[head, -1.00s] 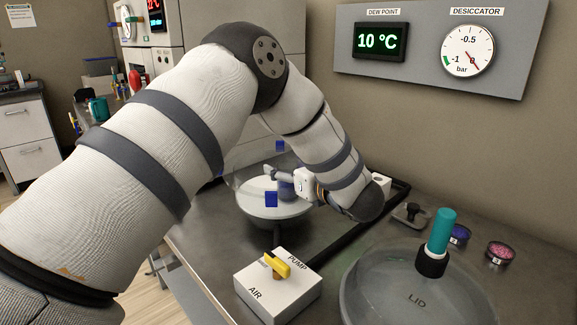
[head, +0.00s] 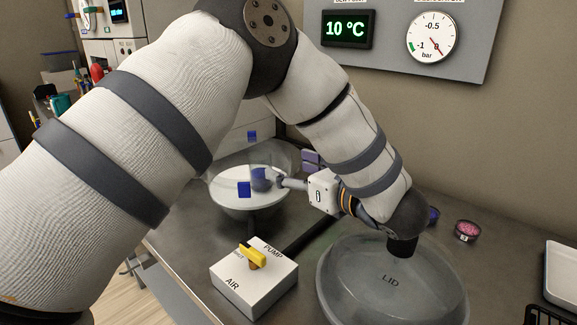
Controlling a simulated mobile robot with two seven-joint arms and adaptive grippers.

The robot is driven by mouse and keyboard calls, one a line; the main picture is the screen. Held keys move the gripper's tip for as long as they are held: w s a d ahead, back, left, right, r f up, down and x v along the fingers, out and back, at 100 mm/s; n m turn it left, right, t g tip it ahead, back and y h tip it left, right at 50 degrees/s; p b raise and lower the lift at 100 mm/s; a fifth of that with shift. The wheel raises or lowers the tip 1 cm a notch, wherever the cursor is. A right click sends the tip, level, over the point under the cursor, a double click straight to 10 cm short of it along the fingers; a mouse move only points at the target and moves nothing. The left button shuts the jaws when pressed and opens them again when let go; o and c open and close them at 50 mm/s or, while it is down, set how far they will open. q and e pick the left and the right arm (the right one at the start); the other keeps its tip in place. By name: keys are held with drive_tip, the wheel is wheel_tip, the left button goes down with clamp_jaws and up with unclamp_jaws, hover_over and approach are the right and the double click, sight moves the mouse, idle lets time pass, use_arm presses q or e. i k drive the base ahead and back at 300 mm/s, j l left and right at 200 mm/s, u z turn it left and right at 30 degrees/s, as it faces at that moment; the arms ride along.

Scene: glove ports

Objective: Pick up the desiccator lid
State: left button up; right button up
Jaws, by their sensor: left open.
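The desiccator lid (head: 385,290) is a clear, round glass dish-shaped piece marked LID, on the bench at lower right. Its black collar (head: 402,247) shows just below my left wrist; the teal knob above it is hidden behind my arm. My left gripper (head: 285,182) is open, pointing left at the right rim of the desiccator bowl (head: 248,207), well left of and beyond the lid knob. I cannot tell whether its fingertips touch the bowl. The bowl has a white plate and a dark blue round item (head: 261,179) on it. My right gripper is not in view.
A valve block (head: 252,283) marked PUMP and AIR, with a yellow handle, stands left of the lid. A pink-filled jar (head: 467,231) and a partly hidden blue one (head: 433,215) are behind the lid. A white item (head: 561,272) is at far right. The gauge panel (head: 395,40) is on the wall.

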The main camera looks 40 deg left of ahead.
sight(368, 276)
drive_tip(key=k, duration=1)
